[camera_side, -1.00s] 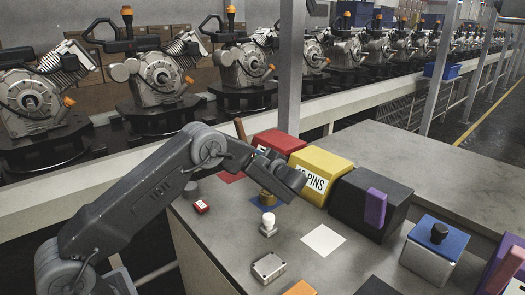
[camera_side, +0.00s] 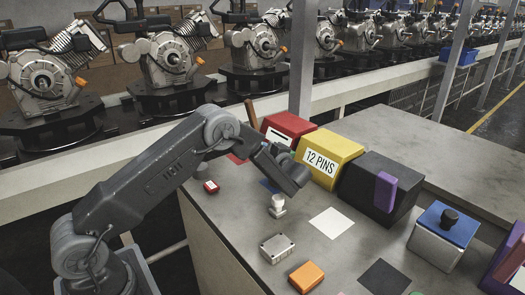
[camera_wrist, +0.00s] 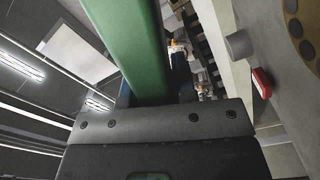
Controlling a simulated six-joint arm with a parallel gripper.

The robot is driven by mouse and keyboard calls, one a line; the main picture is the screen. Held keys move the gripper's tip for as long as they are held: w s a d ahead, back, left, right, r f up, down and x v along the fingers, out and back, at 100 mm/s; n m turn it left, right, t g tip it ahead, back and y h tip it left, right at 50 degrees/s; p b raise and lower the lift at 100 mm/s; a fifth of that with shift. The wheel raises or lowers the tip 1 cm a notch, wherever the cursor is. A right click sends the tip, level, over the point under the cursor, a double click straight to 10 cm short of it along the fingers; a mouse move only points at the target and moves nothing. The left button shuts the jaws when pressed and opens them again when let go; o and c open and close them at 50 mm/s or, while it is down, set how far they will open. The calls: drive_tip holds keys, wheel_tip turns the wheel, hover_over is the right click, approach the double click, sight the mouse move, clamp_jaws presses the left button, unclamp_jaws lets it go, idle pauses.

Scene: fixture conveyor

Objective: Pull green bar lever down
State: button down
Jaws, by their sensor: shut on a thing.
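A green bar (camera_wrist: 138,50) runs large and close through the wrist view, from the top edge down to the dark plate of my gripper (camera_wrist: 165,120). I take it for the green bar lever; my gripper is shut on it. In the side view my gripper (camera_side: 292,176) is low over the bench, just left of the yellow box. The bar cannot be made out there, and the fingertips are unclear. The contact on the bar is hidden in the wrist view.
Near my gripper are the yellow box (camera_side: 326,157) marked 12 PINS, a red box (camera_side: 290,127), a black box (camera_side: 378,190) with a purple bar, a white knob (camera_side: 277,203) and a small red block (camera_side: 211,187). Clear bench (camera_side: 340,260) lies toward the front. Engines stand behind.

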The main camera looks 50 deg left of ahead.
drive_tip(key=c, duration=0.9)
unclamp_jaws()
drive_tip(key=d, duration=1.4)
